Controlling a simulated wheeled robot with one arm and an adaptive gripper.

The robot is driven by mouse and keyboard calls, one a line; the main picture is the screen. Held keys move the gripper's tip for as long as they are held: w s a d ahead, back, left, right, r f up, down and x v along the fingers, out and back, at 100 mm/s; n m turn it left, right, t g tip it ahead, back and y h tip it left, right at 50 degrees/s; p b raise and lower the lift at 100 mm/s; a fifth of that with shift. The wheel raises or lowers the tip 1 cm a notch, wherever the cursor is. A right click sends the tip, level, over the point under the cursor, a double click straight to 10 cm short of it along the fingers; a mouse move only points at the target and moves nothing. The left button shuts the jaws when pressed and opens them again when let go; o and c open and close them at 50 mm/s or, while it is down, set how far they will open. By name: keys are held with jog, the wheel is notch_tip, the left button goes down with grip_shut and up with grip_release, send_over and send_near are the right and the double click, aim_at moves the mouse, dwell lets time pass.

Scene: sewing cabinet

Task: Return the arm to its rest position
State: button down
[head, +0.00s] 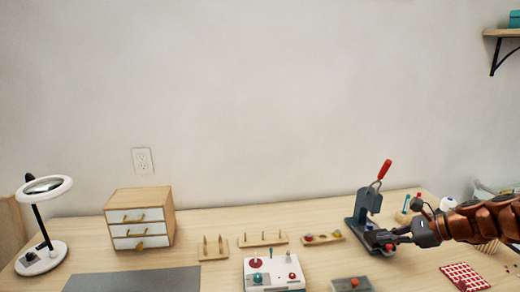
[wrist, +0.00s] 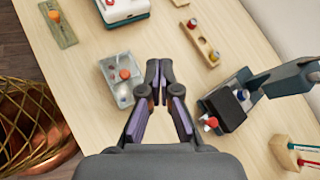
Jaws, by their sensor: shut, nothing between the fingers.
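My gripper (head: 388,238) reaches in from the right in the head view, in front of the dark press (head: 362,208) with the red handle. In the wrist view my gripper (wrist: 159,68) is shut with its fingertips together and nothing between them. Its tips are over the table (wrist: 85,60), between a grey tray with an orange knob (wrist: 125,74) on the left and the press base (wrist: 228,108) on the right. In the head view the gripper overlaps the press base, and I cannot tell whether they touch.
A white box with knobs (head: 275,276), wooden peg racks (head: 262,239), a small drawer cabinet (head: 140,220) and a magnifier lamp (head: 42,222) stand to the left. A red patterned cloth (head: 466,277) lies front right. A wall shelf (head: 504,33) is upper right. Bare table shows between items.

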jog(key=s+a+r+n+g+h+p, duration=0.1)
jog(key=s+a+r+n+g, duration=0.1)
jog(key=s+a+n, duration=0.35)
jog(key=s+a+r+n+g+p, duration=0.1)
jog(key=s+a+r+n+g, duration=0.15)
jog(key=a, duration=0.65)
jog(key=s+a+r+n+g+h+p, duration=0.1)
jog(key=s+a+n+g+p, duration=0.1)
jog(key=s+a+n, duration=0.4)
jog(key=s+f+n+g+h+p, duration=0.1)
jog(key=s+n+h+p, duration=0.3)
jog(key=s, duration=1.7)
jog(key=n+g+h, duration=0.1)
jog(key=n+h, duration=0.2)
jog(key=shift+a+f+n, duration=0.2)
jog(key=shift+f+n, duration=0.05)
jog(key=shift+n, duration=0.15)
